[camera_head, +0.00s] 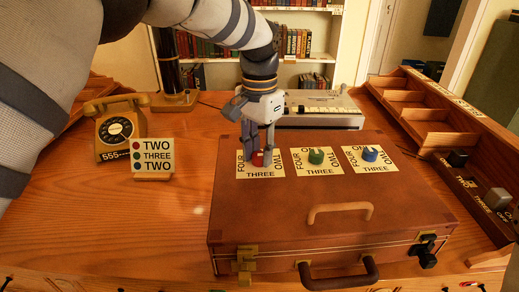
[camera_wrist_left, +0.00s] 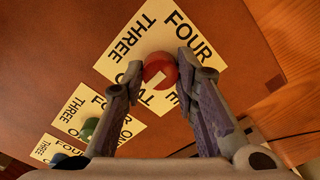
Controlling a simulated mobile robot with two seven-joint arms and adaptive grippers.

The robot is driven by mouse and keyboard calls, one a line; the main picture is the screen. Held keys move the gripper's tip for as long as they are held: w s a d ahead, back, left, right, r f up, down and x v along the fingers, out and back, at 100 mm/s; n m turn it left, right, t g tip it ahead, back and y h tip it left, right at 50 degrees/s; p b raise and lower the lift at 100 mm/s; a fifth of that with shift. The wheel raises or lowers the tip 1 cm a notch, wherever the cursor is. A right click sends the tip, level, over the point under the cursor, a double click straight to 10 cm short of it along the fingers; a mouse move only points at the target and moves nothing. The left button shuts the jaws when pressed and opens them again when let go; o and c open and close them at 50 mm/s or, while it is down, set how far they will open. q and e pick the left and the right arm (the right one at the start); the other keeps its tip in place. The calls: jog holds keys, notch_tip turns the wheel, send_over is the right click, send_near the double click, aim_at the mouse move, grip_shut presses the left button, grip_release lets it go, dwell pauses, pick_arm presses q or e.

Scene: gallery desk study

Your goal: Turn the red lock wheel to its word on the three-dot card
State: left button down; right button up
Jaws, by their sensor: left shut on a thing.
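The red lock wheel (camera_wrist_left: 160,66) sits on a cream word card (camera_wrist_left: 150,30) on the brown case (camera_head: 225,208). My left gripper (camera_head: 263,152) points down at it, its fingers shut on either side of it. In the left wrist view the wheel's pale notch faces the lower part of the card. FOUR and THREE read clearly there; the other words are partly hidden, and I cannot tell which one the notch meets. The three-dot card (camera_head: 152,159) stands left of the case, with TWO beside its red top dot, then THREE, then TWO. My right gripper is not in view.
A green wheel (camera_head: 316,156) and a blue wheel (camera_head: 369,154) sit on their own word cards to the right. A telephone (camera_head: 119,128) stands behind the dot card. The case has a front handle (camera_head: 340,276) and latches.

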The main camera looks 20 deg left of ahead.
aim_at(259, 155)
pick_arm(q)
jog(key=c, duration=1.2)
grip_release()
jog(key=shift+c, duration=0.2)
notch_tip(259, 155, up, 12)
